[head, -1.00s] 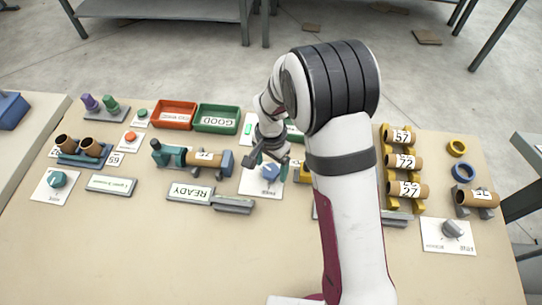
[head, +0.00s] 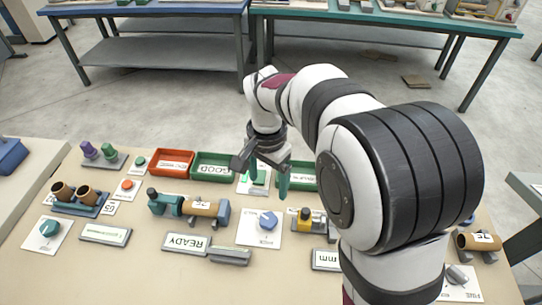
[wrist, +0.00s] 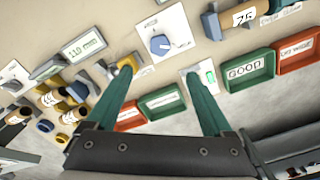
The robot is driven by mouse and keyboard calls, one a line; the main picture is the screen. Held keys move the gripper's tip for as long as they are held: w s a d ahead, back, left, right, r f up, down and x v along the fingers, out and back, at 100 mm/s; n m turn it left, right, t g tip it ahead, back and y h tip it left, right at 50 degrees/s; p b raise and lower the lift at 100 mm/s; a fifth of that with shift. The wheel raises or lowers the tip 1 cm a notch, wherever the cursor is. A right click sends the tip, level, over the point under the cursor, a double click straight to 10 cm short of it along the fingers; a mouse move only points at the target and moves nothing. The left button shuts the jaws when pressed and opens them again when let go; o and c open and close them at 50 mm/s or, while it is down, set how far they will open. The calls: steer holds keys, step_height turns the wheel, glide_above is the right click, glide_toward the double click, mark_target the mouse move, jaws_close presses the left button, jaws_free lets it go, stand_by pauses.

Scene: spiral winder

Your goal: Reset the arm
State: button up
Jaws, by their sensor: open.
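My gripper (head: 268,182) is open, with its two green fingers spread apart and nothing between them. In the head view it hangs above the back part of the table, near the green GOOD tray (head: 213,163) and the blue knob (head: 268,220) on its white plate. In the wrist view my gripper (wrist: 160,90) points over the table, with the blue knob (wrist: 160,45) ahead of the gap between the fingers. A cardboard tube (head: 205,209) sits in the winder (head: 165,203) left of the gripper. My arm hides much of the right side.
An orange-red tray (head: 171,160) stands left of the GOOD tray. The READY sign (head: 186,243) lies in front of the winder. Two brown tubes (head: 75,193) rest in a blue holder at left. A labelled tube (head: 478,242) lies at far right.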

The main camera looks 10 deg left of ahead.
steer(key=s+d+r+y, duration=0.1)
steer(key=s+d, duration=0.5)
steer(key=s, duration=0.6)
steer(key=s+d+r, duration=0.2)
steer(key=s+d, duration=0.4)
steer(key=s, duration=0.5)
steer(key=shift+s+r+n+y, duration=0.3)
steer(key=shift+s+y, duration=0.05)
steer(key=shift+y, duration=0.05)
steer(key=shift+c, duration=0.2)
